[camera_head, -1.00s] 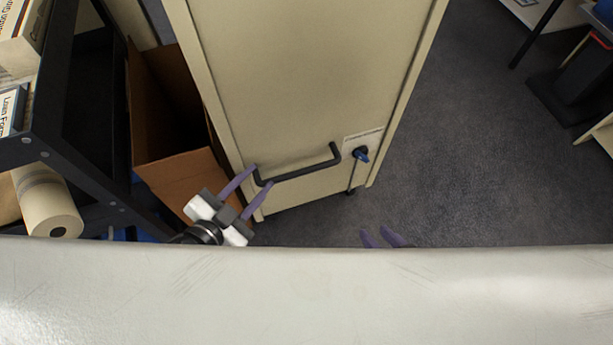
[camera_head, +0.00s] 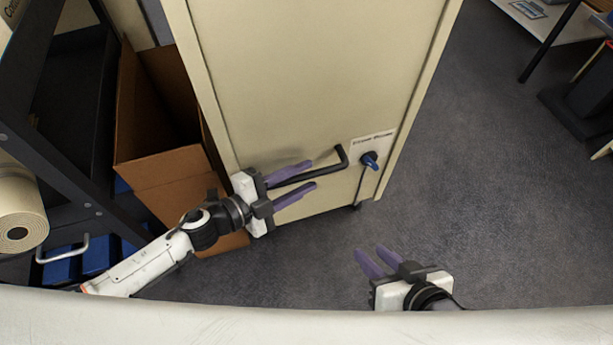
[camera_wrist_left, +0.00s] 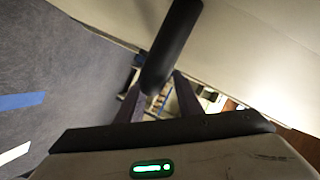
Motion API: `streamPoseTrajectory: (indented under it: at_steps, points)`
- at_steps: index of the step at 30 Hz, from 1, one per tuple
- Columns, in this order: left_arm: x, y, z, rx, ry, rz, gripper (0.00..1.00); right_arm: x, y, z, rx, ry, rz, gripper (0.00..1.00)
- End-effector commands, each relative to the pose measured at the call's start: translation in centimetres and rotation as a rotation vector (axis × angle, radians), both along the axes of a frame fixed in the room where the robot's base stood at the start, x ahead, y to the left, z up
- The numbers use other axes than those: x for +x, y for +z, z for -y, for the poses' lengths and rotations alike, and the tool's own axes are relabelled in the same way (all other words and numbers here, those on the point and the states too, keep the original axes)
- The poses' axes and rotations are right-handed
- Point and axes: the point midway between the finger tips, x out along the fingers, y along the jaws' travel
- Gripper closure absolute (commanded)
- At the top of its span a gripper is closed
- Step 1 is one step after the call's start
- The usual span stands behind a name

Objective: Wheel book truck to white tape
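The book truck (camera_head: 315,80) is a tall beige cabinet-like body with a black bar handle (camera_head: 343,156) low on its near face. My left gripper (camera_head: 312,174) is at the handle's left part, its purple fingers spread on either side of the bar. In the left wrist view the dark handle (camera_wrist_left: 172,45) rises between the fingertips; they do not look closed on it. White tape (camera_wrist_left: 14,153) shows on the floor in the left wrist view.
A blue knob (camera_head: 370,160) sits right of the handle. An open cardboard box (camera_head: 170,170) stands close against the truck's left side, beside a dark shelf rack (camera_head: 60,170). Blue tape (camera_wrist_left: 20,101) lies on the floor.

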Motion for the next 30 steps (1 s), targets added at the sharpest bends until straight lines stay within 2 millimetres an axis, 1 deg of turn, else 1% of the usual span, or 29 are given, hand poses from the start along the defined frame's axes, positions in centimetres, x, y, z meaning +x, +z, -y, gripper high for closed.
streamPoseTrajectory:
  at_steps: [1,5,13,14,18,19,20,30]
  points:
    - [0.4,-0.2,0.4,-0.001,0.001,0.001,0.67,0.2,0.0,-0.1,0.001,0.005,0.003,0.70]
    - [0.9,-0.3,1.0,0.001,0.001,0.001,0.67,0.6,0.2,-0.3,0.002,0.011,0.003,0.70]
    - [1.0,-0.3,1.2,0.001,0.001,0.000,0.67,0.7,0.3,-0.2,-0.003,0.017,0.004,0.70]
    - [1.0,-0.3,1.2,0.001,0.001,0.000,0.69,0.7,0.3,-0.2,-0.004,0.017,0.004,0.70]
    - [1.0,-0.3,1.2,0.001,0.001,0.000,0.93,0.7,0.3,-0.1,-0.006,0.018,0.005,0.70]
    - [1.0,-0.3,1.2,0.001,0.001,0.000,0.98,0.7,0.2,-0.1,-0.006,0.018,0.004,0.70]
    - [0.9,-0.3,1.1,0.001,0.001,0.000,1.00,0.6,0.2,-0.1,-0.006,0.018,0.004,0.70]
    - [0.7,-0.3,1.5,0.000,-0.004,-0.001,1.00,0.4,0.1,-0.1,-0.007,0.015,-0.001,0.70]
